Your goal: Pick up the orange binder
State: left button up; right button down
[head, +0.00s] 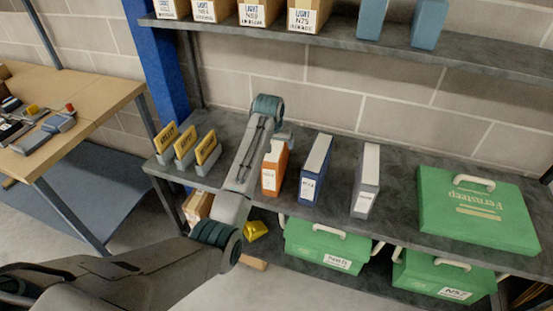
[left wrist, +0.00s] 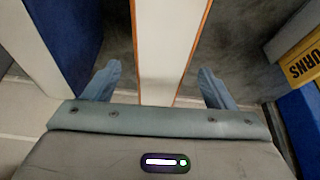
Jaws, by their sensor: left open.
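The orange binder (head: 274,172) stands upright on the grey middle shelf, with a white label on its spine. My left gripper (head: 283,138) is at its top, reaching over from the left and hiding part of it. In the left wrist view, the binder (left wrist: 170,45) shows as a white top edge between two thin orange covers. It lies between the two spread blue-grey fingers of my left gripper (left wrist: 160,88), with a gap on each side. The gripper is open and holds nothing. My right gripper is not in view.
A blue binder (head: 315,168) and a grey binder (head: 366,181) stand to the right on the shelf (head: 400,212). Yellow signs (head: 207,147) stand to the left. A green case (head: 480,215) lies at the right. An upper shelf (head: 400,50) with boxes runs above.

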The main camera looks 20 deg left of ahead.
aim_at(276, 144)
pick_arm(q)
jog(key=p+x, duration=0.1)
jog(key=x, duration=0.2)
jog(key=shift+w+a+f+p, duration=0.1)
jog(key=shift+w+f+p, duration=0.1)
jog(key=shift+p, duration=0.1)
jog(key=shift+w+f, duration=0.1)
jog(key=shift+f, duration=0.5)
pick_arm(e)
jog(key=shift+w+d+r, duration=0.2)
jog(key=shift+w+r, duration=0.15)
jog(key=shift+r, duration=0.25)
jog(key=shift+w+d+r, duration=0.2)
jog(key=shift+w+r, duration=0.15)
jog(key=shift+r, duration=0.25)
pick_arm(q)
jog(key=shift+f+p, duration=0.25)
jog(key=shift+p, duration=0.05)
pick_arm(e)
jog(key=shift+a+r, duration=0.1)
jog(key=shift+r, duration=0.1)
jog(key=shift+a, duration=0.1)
pick_arm(q)
jog(key=shift+c, duration=1.3)
jog(key=c, duration=1.4)
